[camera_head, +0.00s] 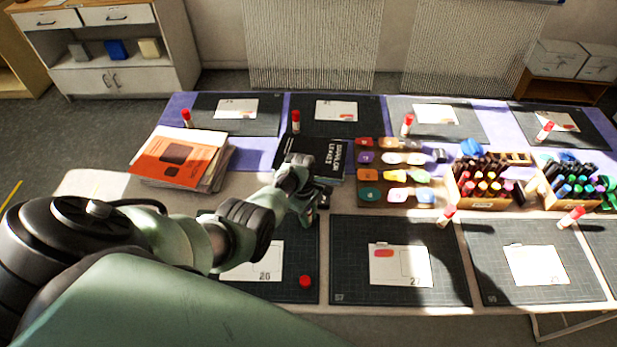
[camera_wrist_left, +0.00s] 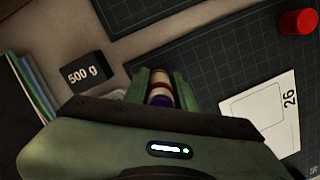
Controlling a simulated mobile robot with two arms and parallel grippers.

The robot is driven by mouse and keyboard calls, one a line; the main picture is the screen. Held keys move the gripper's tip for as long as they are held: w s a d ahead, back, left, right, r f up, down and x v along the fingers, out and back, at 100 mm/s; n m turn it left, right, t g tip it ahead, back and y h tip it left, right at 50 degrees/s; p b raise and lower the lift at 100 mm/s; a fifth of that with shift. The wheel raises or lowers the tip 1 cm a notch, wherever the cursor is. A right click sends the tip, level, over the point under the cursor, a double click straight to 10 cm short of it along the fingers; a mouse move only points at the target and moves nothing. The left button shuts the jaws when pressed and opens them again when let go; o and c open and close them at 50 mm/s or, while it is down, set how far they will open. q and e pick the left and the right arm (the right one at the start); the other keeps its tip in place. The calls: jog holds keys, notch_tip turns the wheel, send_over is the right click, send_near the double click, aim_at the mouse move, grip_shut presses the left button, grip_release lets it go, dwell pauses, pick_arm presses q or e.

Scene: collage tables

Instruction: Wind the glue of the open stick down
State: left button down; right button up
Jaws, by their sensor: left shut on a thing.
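My left gripper (camera_head: 312,199) reaches over the table near the upper edge of the mat at card 26. In the left wrist view my left gripper (camera_wrist_left: 161,84) is shut on the open glue stick (camera_wrist_left: 159,90). My right gripper is not in view.
A black 500 g block (camera_wrist_left: 85,72) stands close to the gripper. Books (camera_head: 180,160) and dark booklets (camera_head: 315,157) lie behind. A tray of coloured pieces (camera_head: 368,172) and marker boxes (camera_head: 480,203) stand right. Capped glue sticks stand or lie by other mats. Card 26 (camera_wrist_left: 250,108) lies on its mat.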

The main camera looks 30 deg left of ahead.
pick_arm(q)
jog(key=shift+a, duration=0.1)
jog(key=c, duration=1.1)
grip_release()
jog(key=o, duration=0.6)
jog(key=shift+r, duration=3.75)
